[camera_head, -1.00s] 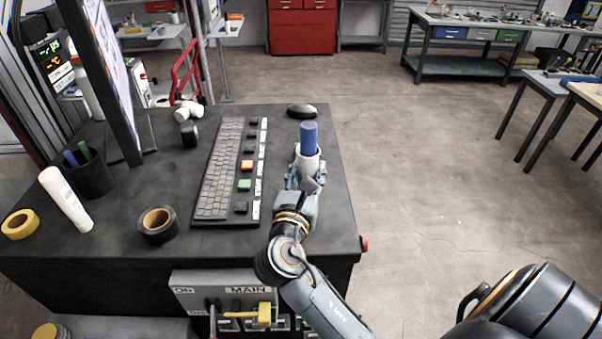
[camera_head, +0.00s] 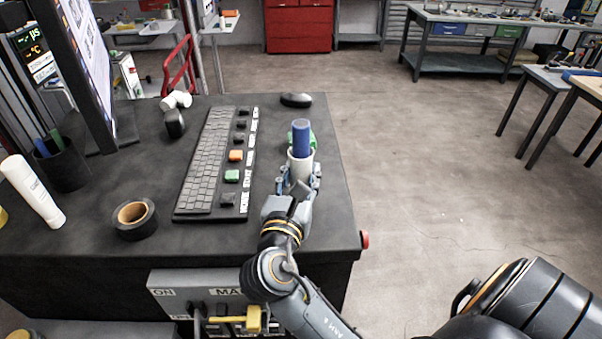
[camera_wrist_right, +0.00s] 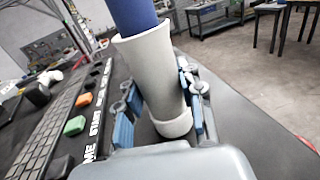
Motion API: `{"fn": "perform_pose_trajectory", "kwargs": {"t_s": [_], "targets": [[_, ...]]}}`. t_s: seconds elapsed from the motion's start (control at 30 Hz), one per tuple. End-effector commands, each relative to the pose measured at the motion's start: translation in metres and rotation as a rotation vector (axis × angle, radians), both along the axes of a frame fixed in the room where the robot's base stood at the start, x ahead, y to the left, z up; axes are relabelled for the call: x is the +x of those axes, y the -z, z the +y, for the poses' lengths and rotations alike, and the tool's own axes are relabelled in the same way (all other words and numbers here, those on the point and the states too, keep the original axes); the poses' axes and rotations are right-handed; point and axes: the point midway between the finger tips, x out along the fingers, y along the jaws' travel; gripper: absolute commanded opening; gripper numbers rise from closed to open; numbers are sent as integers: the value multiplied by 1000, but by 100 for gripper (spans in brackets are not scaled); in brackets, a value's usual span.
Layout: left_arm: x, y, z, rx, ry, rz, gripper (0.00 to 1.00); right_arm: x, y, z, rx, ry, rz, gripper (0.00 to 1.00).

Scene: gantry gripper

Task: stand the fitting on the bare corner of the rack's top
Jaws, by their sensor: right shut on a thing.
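The fitting (camera_head: 301,167) is a pale grey, tapered tube with a blue cylinder (camera_head: 301,138) upright in its mouth. It stands roughly upright over the right part of the rack's dark top (camera_head: 312,222). My right gripper (camera_head: 298,180) is shut on the fitting's sides. In the right wrist view, the fitting (camera_wrist_right: 153,68) is between the blue finger pads of my right gripper (camera_wrist_right: 160,115), with a collar at its foot. I cannot tell whether the foot touches the top. My left gripper is not in view.
A green thing (camera_head: 313,141) shows partly behind the fitting. A keyboard (camera_head: 206,165) with coloured buttons lies to the left, and a black mouse (camera_head: 296,100) is at the back. A tape roll (camera_head: 134,216) lies at the front left. A red knob (camera_head: 365,239) sticks out at the right edge.

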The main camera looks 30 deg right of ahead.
Motion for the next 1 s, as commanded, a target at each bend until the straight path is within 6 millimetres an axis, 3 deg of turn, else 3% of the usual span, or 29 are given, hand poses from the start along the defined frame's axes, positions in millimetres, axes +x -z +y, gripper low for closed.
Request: {"fn": "perform_pose_trajectory", "kwargs": {"t_s": [0.03,0.07,0.17,0.57,1.0], "targets": [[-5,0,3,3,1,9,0,0,2,0,-1,0,1,6],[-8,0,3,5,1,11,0,0,2,0,-1,1,1,39],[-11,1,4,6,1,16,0,0,2,0,-1,1,1,60],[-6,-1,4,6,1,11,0,-2,-2,2,0,-1,1,60],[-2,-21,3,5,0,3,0,-61,-2,64,2,-1,3,60]]}}
